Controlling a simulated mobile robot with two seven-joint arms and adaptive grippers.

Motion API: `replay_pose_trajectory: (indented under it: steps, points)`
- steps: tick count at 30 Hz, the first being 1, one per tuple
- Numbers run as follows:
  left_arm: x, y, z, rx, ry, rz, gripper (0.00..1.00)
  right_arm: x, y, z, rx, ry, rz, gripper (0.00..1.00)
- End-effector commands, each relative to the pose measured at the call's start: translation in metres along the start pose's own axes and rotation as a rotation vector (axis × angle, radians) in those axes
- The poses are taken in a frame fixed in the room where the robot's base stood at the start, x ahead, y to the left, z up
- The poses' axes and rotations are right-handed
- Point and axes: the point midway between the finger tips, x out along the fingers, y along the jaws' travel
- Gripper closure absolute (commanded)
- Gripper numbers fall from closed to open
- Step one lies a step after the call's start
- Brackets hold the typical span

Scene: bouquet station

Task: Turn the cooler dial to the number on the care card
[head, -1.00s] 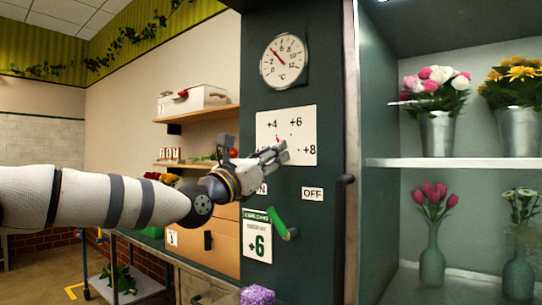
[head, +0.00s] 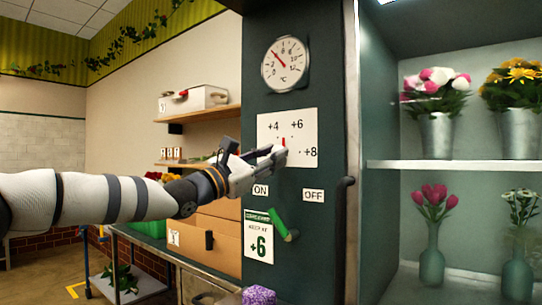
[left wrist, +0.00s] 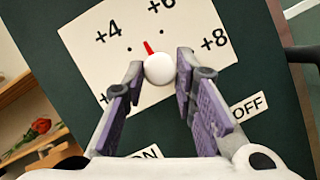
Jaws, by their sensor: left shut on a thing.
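The dial is a white knob (left wrist: 159,70) with a red pointer (head: 284,142) on a white number plate (head: 305,124). The plate shows +4, +6 and +8; other marks are covered by my gripper. The pointer stands between the +4 and +6 dots, which the left wrist view also shows. The care card (head: 258,249), below on the dark green cooler front, reads "KEEP AT +6". My left gripper (head: 278,154) is shut on the knob, one purple-padded finger on each side in the left wrist view. My right gripper is not in view.
A round gauge (head: 285,65) hangs above, its needle pointing up and left. A green lever (head: 279,224) sits under the ON and OFF labels. A dark handle (head: 344,200) and open flower shelves (head: 455,163) are to the right.

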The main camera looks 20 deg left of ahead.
Motion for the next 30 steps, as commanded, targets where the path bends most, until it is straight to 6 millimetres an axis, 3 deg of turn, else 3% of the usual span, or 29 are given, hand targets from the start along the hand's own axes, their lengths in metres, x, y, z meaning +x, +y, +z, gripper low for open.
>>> replay_pose_trajectory:
  steps: [15, 30]
  points:
    - [0.0004, 0.0051, 0.001, 0.384, 0.001, -0.157, 1.0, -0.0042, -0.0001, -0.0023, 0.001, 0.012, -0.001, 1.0]
    - [0.0005, 0.0058, 0.0004, 0.521, 0.002, -0.215, 1.0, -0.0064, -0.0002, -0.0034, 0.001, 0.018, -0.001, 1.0]
